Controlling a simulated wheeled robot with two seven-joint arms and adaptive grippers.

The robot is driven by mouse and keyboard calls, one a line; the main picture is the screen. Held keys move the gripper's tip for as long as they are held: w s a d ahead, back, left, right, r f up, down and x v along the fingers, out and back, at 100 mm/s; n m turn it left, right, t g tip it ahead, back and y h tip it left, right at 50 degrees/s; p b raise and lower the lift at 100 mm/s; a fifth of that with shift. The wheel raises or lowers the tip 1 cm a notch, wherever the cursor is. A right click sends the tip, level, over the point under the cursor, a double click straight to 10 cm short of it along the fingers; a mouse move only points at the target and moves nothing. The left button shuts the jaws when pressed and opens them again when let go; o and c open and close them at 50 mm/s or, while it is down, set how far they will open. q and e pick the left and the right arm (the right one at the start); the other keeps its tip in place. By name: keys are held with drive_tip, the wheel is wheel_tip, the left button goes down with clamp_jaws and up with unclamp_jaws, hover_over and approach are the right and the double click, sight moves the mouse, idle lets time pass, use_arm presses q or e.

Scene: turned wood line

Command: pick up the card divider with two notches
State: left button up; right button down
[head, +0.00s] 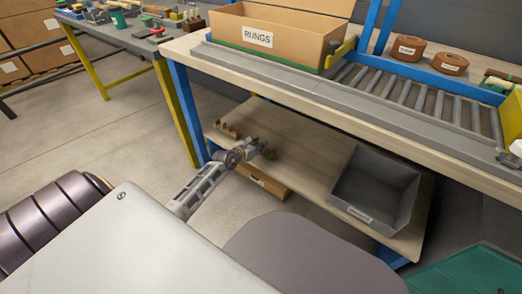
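No card divider with two notches can be made out clearly in the head view. My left gripper (264,150) reaches over the front left part of the lower wooden shelf (300,140). It is small and dark here, and I cannot tell whether its fingers are open or shut, or whether they hold anything. A brown cardboard piece (266,182) with a pale label shows just below the gripper at the shelf's front edge; its full shape is partly hidden by my arm. My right gripper is not in view.
Small upright brown pieces (227,130) stand at the shelf's left end. A grey bin (384,172) sits at its right. Above are a cardboard box marked RUNGS (285,20), a roller conveyor (410,95) and two brown round containers (408,47). A blue leg (187,115) stands left.

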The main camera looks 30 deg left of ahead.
use_arm(q)
clamp_jaws()
drive_tip(key=shift+r, duration=0.15)
